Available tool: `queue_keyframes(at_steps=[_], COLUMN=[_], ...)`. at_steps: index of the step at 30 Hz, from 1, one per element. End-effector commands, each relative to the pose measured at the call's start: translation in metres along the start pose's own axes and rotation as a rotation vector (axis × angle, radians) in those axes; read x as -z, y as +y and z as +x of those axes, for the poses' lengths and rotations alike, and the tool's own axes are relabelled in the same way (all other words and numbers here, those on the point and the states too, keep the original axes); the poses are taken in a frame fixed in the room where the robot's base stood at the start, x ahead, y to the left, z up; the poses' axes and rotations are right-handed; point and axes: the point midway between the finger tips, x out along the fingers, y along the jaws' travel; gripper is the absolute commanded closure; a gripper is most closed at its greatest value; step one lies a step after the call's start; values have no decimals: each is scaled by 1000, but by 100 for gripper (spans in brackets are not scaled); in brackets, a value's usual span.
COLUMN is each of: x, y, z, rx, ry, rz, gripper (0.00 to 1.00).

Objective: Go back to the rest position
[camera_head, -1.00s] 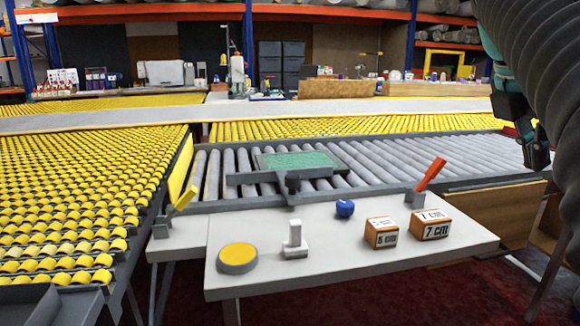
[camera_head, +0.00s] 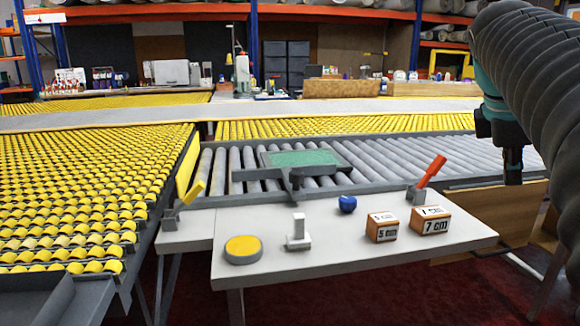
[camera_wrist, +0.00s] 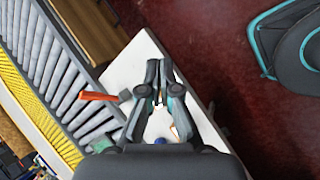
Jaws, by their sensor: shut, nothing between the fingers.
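My gripper (camera_head: 512,172) hangs at the right in the head view, fingers pointing down, to the right of the white table (camera_head: 345,258) and above its level. It holds nothing. In the wrist view my gripper (camera_wrist: 160,98) shows its two fingers close together over the white table (camera_wrist: 150,58). Its exact fingertip gap is hard to make out. My dark ribbed arm cover fills the right edge of the head view.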

Motion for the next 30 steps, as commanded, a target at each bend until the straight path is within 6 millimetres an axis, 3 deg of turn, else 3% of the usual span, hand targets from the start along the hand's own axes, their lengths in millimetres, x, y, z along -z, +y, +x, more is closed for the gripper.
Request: queue_keyframes(at_steps=[5, 11, 14, 18, 22, 25, 27, 30], x=[34, 81, 107, 142, 167, 177, 180, 182], y=[-22, -67, -101, -161, -220, -263, -284, -298], z=[33, 63, 78, 96, 111, 119, 121, 116], rx=[0, 41, 86, 174, 253, 292, 306, 303], ry=[82, 197, 260, 338, 391, 417, 428, 456], rz=[327, 694, 872, 1085, 1181, 1154, 1123, 1089], gripper=[100, 100, 100, 100, 100, 100, 100, 100])
